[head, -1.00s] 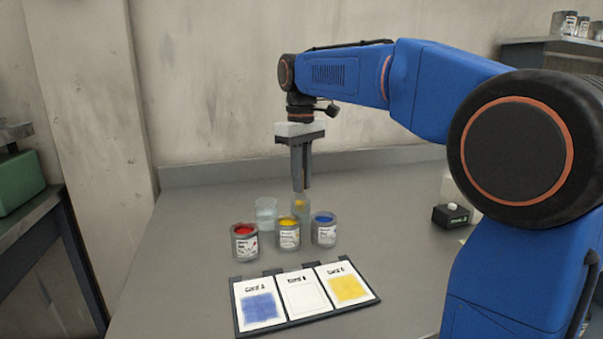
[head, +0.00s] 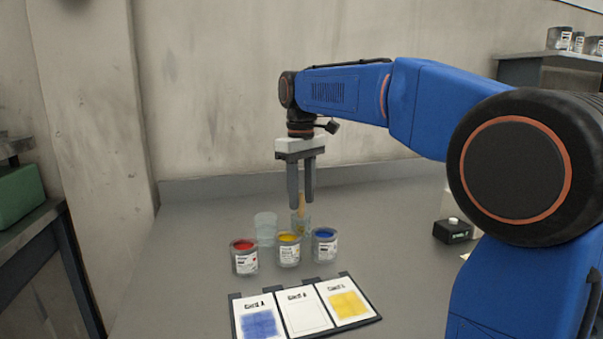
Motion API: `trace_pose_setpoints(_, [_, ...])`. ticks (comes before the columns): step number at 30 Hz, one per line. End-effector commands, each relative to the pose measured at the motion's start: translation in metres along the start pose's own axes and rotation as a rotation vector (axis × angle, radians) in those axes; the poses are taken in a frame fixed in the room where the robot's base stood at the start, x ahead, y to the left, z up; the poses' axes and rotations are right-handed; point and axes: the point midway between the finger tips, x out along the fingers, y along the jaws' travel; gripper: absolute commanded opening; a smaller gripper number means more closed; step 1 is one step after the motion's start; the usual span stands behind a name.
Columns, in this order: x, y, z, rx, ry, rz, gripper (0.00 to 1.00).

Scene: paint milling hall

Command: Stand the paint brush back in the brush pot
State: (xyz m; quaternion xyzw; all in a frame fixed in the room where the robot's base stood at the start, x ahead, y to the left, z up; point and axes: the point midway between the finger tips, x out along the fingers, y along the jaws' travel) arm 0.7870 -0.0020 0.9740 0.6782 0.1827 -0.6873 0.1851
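The paint brush (head: 301,202) stands nearly upright in a clear glass pot (head: 305,224) behind the yellow and blue paint cans. Its handle shows between the fingers and its lower end shows yellowish through the glass. My gripper (head: 301,206) points straight down above the pot. Its two fingers are apart, with a gap between them, and it looks open around the upper handle. The fingers partly hide the handle, and the yellow can hides part of the pot's lower side.
Red (head: 244,257), yellow (head: 288,250) and blue (head: 324,245) paint cans stand in front of the pot. A clear water glass (head: 265,229) is to its left. A card tray (head: 372,319) lies in front. A black button box (head: 452,231) sits right; the table between is clear.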

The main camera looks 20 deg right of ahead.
Motion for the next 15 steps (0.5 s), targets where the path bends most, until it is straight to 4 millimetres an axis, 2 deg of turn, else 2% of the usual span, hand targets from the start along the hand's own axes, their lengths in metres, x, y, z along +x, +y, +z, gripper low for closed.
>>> trace_pose_setpoints(5, [-0.023,0.000,-0.001,0.000,0.002,0.001,0.36])
trace_pose_setpoints(15, [-0.091,0.000,-0.001,0.000,0.003,0.001,0.36])
